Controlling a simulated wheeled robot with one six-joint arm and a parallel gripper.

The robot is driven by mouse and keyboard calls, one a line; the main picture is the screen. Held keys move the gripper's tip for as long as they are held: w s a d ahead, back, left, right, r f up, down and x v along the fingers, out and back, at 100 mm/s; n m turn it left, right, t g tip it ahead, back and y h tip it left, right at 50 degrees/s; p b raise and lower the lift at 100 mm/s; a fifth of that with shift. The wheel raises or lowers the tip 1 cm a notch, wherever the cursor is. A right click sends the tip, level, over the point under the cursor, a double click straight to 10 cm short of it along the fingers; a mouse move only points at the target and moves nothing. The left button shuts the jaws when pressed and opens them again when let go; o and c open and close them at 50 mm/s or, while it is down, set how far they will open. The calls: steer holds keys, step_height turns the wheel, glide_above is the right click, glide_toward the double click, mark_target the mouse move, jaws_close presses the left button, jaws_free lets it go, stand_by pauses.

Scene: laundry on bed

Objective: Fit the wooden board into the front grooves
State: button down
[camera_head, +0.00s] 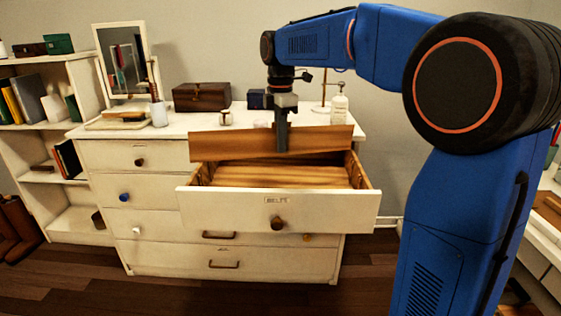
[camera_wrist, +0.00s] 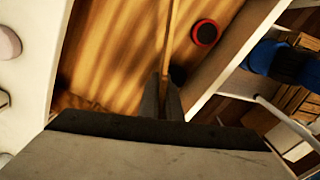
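The wooden board (camera_head: 235,143) is a long, flat brown plank, standing on edge across the open drawer (camera_head: 235,210) toward its back. Its left end sits slightly lower in the head view. My gripper (camera_head: 282,140) points down and is shut on the board near its middle. In the wrist view the board (camera_wrist: 168,45) shows as a thin edge between my fingertips (camera_wrist: 168,92). The drawer has a white front, a brown knob, a label and a wooden inside. The front grooves cannot be made out, and I cannot tell whether the board touches the drawer walls.
The dresser top (camera_head: 185,128) holds a mirror (camera_head: 122,62), a dark wooden box (camera_head: 201,96), a pump bottle (camera_head: 339,105) and small jars. A dark disc with a red ring (camera_wrist: 205,33) appears inside the drawer in the wrist view. A bookshelf (camera_head: 50,120) stands left.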

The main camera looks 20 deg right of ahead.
step_height(320, 180, up, 4)
steer(key=shift+f, duration=0.1)
steer(key=shift+a+f+m+h, duration=0.15)
steer(key=shift+f+m+h, duration=0.35)
steer(key=shift+f+m, duration=1.55)
steer(key=shift+r, duration=0.1)
steer(key=shift+f, duration=2.8)
steer(key=shift+f, duration=4.35)
